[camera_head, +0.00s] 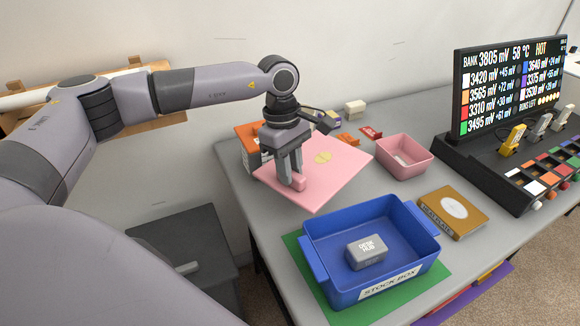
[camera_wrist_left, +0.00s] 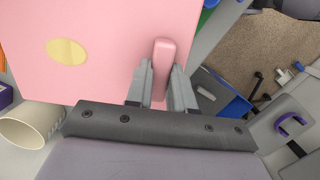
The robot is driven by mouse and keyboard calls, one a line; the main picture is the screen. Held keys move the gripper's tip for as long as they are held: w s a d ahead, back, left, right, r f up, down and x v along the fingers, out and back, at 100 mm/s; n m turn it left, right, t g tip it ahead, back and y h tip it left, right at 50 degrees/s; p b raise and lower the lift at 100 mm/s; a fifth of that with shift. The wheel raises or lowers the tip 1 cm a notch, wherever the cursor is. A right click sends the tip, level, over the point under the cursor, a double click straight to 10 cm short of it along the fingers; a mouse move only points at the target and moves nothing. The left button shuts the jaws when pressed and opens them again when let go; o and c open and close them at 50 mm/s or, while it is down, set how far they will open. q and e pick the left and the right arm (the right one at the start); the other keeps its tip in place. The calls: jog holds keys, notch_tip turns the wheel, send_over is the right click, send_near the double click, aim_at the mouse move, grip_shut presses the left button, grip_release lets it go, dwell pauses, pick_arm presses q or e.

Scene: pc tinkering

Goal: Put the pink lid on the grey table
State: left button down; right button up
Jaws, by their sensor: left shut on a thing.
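The pink lid (camera_head: 335,172) is a flat square plate with a pale yellow disc on it and a raised pink handle at one edge. My left gripper (camera_head: 291,184) is shut on that handle. In the left wrist view my left gripper (camera_wrist_left: 158,88) has one finger on each side of the handle, and the lid (camera_wrist_left: 110,40) spreads to the left. The lid is over the grey table (camera_head: 272,215), at its back left part. I cannot tell whether it touches the table. My right gripper is not in view.
An orange box (camera_head: 247,138) is partly hidden behind the lid. A pink open box (camera_head: 404,156) stands to its right. A blue stock box (camera_head: 325,272) holding a grey block (camera_head: 367,251) stands in front on a green mat (camera_head: 311,289). A brown box (camera_head: 453,212) and a monitor console (camera_head: 487,172) are at right.

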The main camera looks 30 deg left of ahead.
pick_arm(q)
jog(key=shift+f+b, duration=0.45)
jog(key=shift+f, duration=0.1)
jog(key=c, duration=1)
grip_release()
jog(key=shift+r+p, duration=0.45)
jog(key=shift+r, duration=0.15)
jog(key=r, duration=0.4)
jog(key=a+r, duration=0.1)
jog(key=r, duration=0.7)
jog(key=shift+w+a, duration=0.15)
jog(key=shift+a, duration=0.2)
